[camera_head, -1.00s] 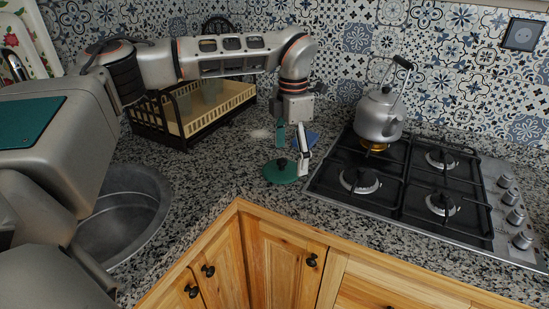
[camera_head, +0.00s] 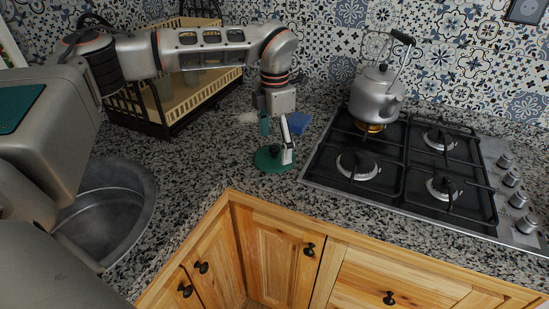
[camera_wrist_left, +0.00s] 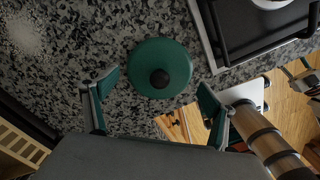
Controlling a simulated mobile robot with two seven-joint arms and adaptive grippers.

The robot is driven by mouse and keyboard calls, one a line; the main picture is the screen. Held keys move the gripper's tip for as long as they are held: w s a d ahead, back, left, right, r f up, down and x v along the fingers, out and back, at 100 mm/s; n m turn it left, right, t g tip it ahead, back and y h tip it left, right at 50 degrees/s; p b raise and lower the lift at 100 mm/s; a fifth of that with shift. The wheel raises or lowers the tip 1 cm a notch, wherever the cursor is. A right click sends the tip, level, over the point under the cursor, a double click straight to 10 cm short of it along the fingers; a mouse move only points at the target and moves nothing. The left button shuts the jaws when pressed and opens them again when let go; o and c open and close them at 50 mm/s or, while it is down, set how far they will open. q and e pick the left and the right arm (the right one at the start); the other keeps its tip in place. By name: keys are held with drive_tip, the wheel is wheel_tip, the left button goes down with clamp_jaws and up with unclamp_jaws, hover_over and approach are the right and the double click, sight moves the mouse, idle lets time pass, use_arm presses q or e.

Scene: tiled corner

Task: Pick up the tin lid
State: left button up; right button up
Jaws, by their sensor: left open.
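The tin lid is a round green disc (camera_head: 264,163) with a dark knob, lying flat on the granite counter left of the hob. It also shows in the wrist view as a green disc (camera_wrist_left: 150,52) with its black knob (camera_wrist_left: 160,79). My left gripper (camera_head: 276,141) points down over the lid, its fingers apart. In the wrist view the left gripper (camera_wrist_left: 158,90) is open and empty, with the lid framed between and ahead of its fingertips. Whether a finger touches the lid I cannot tell. My right gripper cannot be made out.
A gas hob (camera_head: 408,178) with a metal kettle (camera_head: 376,97) stands to the right. A dish rack (camera_head: 178,98) is behind my left arm, a round sink (camera_head: 104,212) at the left. A blue item (camera_head: 299,122) lies just behind the lid. Wooden cabinets (camera_head: 278,250) are below the counter edge.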

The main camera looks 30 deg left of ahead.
use_arm(q)
wheel_tip(320, 180, down, 3)
drive_tip(key=shift+r, duration=0.1)
drive_tip(key=shift+c, duration=0.2)
